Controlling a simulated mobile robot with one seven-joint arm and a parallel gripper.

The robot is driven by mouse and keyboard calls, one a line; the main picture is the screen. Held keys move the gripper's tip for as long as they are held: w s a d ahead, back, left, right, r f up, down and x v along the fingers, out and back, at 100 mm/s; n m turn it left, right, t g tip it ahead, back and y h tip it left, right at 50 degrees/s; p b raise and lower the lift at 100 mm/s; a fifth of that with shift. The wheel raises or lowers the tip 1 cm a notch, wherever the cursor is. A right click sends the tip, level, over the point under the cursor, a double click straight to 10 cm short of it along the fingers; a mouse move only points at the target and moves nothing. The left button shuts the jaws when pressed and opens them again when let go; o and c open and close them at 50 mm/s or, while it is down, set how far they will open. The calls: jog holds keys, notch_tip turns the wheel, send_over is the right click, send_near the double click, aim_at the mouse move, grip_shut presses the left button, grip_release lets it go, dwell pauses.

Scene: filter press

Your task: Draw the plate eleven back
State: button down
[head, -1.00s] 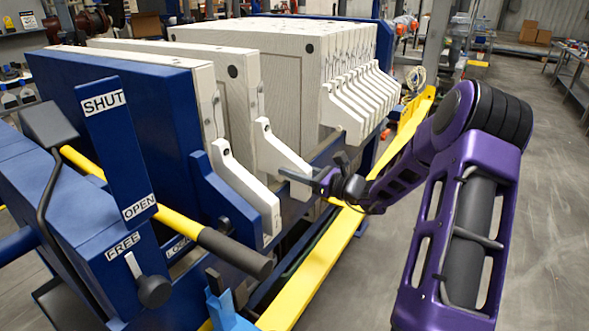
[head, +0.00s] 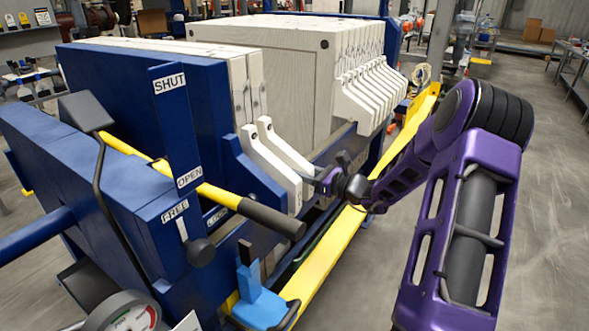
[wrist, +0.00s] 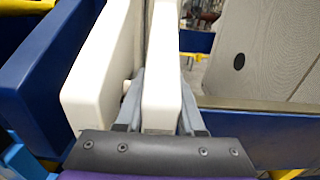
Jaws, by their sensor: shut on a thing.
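My gripper (head: 327,182) is shut on the white side handle of a filter plate (head: 284,148), near the rail. In the wrist view the fingers (wrist: 160,112) stand on both sides of this plate's handle (wrist: 162,65). Another white plate (wrist: 100,75) is close on its left, with a narrow gap at the handles. Left of that is the blue end plate (head: 205,98). The main stack of white plates (head: 270,75) stands apart to the right, beyond a wide gap. I can read no plate numbers.
A yellow rail (head: 330,250) runs along the press's near side below my gripper. A yellow lever with a black grip (head: 270,219) and a blue SHUT/OPEN post (head: 175,125) stand at the front left. Open floor lies to the right.

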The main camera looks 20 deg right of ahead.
dwell(0.3)
jog(key=c, duration=0.5)
grip_release()
jog(key=v, duration=1.7)
jog(key=shift+s+d+f, duration=0.1)
jog(key=shift+s, duration=0.1)
